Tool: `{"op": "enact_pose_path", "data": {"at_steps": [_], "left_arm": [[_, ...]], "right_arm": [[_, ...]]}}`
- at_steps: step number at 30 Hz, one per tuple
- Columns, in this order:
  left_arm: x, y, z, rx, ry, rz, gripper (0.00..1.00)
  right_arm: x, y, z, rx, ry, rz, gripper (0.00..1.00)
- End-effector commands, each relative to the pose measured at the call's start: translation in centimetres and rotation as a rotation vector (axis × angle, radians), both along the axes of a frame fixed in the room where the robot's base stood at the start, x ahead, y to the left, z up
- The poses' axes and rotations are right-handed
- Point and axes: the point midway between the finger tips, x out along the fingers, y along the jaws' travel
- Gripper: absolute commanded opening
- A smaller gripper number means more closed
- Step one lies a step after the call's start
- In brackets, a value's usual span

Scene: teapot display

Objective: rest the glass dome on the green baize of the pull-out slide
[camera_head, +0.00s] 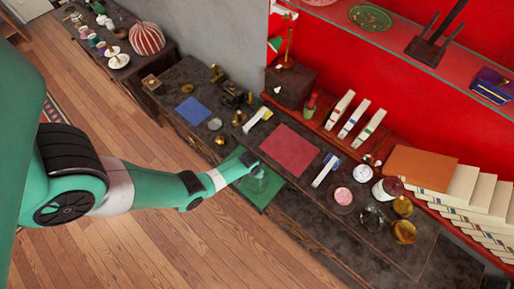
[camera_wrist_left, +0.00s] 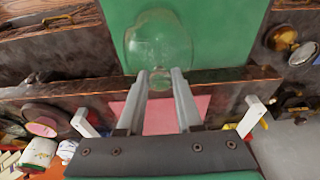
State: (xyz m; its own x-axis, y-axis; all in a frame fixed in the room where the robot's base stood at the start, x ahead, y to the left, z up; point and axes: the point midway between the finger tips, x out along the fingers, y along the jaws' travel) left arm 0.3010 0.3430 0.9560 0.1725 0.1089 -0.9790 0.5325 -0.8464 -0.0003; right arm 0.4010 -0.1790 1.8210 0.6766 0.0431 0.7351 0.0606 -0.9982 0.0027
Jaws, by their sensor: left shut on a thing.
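The clear glass dome (camera_wrist_left: 158,38) shows in the left wrist view against the green baize (camera_wrist_left: 232,28) of the pull-out slide. My left gripper (camera_wrist_left: 160,78) is shut on the knob at the dome's top. In the head view the dome (camera_head: 259,180) is faint, below my left gripper (camera_head: 247,163) and over the baize (camera_head: 268,196). The slide sticks out from the front of the dark cabinet. I cannot tell whether the dome's rim touches the baize. My right gripper is not in view.
The dark cabinet top (camera_head: 312,153) behind the slide carries a red mat (camera_head: 288,149), a blue mat (camera_head: 193,111), jars and small brass pieces. Stacked books (camera_head: 470,195) stand at the right. Wooden floor (camera_head: 220,245) lies open in front.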

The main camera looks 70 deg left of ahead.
Motion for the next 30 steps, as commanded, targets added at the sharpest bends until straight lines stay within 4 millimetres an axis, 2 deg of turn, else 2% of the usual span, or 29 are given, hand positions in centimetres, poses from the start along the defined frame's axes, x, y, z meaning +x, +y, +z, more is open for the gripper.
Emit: {"op": "enact_pose_path", "data": {"at_steps": [19,20,21,25,30], "left_arm": [[0.06,0.02,-1.03,0.001,-0.001,0.0,0.0],[0.06,0.03,-0.97,0.001,-0.001,0.0,0.38],[0.06,0.03,-0.94,0.001,-0.001,0.0,0.45],[0.03,0.01,-0.95,0.001,-0.001,0.0,0.68],[0.02,0.0,-0.97,0.0,0.0,0.0,0.69]], "right_arm": [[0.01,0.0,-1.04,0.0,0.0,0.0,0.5],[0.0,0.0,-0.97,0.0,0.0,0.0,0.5],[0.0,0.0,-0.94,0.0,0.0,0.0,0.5],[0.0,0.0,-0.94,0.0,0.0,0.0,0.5],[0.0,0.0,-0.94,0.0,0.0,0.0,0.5]]}}
